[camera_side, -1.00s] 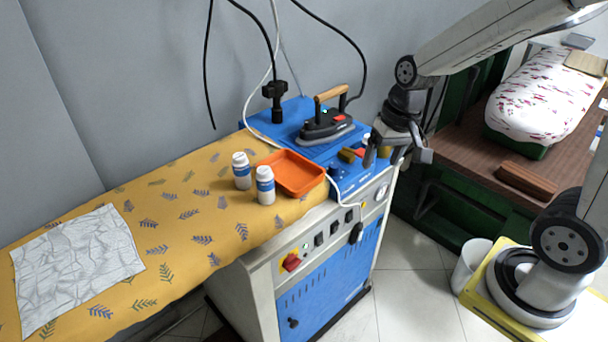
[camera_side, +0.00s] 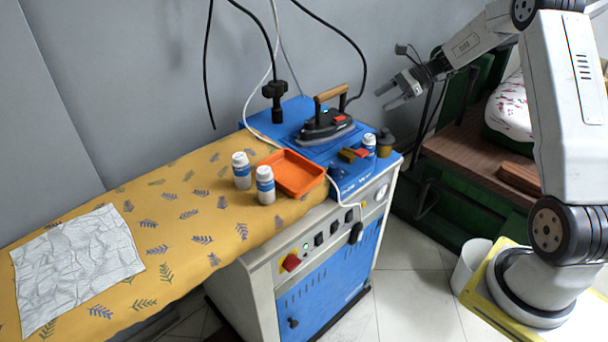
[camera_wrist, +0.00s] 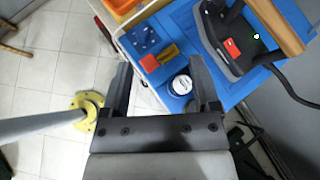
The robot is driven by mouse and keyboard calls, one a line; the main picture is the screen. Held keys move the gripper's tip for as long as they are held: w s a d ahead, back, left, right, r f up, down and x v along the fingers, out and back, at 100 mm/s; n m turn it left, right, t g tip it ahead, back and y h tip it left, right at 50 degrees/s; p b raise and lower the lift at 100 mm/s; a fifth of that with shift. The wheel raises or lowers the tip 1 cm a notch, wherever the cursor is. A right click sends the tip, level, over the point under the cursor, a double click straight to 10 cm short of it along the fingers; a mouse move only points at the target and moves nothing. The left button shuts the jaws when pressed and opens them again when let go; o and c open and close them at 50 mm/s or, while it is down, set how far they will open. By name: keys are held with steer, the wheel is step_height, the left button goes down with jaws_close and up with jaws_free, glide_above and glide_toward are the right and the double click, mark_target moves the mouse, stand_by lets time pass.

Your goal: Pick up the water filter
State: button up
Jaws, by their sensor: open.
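No thing is clearly marked as the water filter. A small olive-brown pot-like piece with a dark top (camera_side: 385,142) stands at the right end of the blue ironing unit; it may be the filter, but I cannot tell. Beside it on the left is a white bottle with a blue band (camera_side: 369,144); its white cap shows between my fingers in the wrist view (camera_wrist: 181,84). My gripper (camera_side: 382,100) is open and empty, raised above and apart from the right end of the unit. In the wrist view its fingers (camera_wrist: 160,66) point toward the bottle area; the olive-brown piece is not discernible there.
A red block (camera_side: 347,155) and a yellow one (camera_side: 361,153) lie left of the bottle. The iron (camera_side: 326,124) stands behind them. An orange tray (camera_side: 292,172) and two white bottles (camera_side: 242,170) (camera_side: 265,185) are farther left. Cables hang above.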

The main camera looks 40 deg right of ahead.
steer(key=d+f+m+t, duration=0.1)
steer(key=d+m+t, duration=0.25)
steer(key=d, duration=0.45)
glide_toward(369, 142)
steer(key=w+f, duration=0.2)
steer(key=w, duration=0.1)
steer(key=shift+w+a+f+g+y, duration=0.2)
steer(key=shift+w+a, duration=0.1)
steer(key=shift+w, duration=0.15)
steer(key=shift+w+a+f+g+y, duration=0.1)
steer(key=shift+w+a+f+g, duration=0.05)
steer(key=shift+w+a, duration=0.2)
steer(key=shift+w, duration=0.1)
steer(key=shift+x, duration=2.55)
steer(key=shift+f, duration=0.1)
jaws_close()
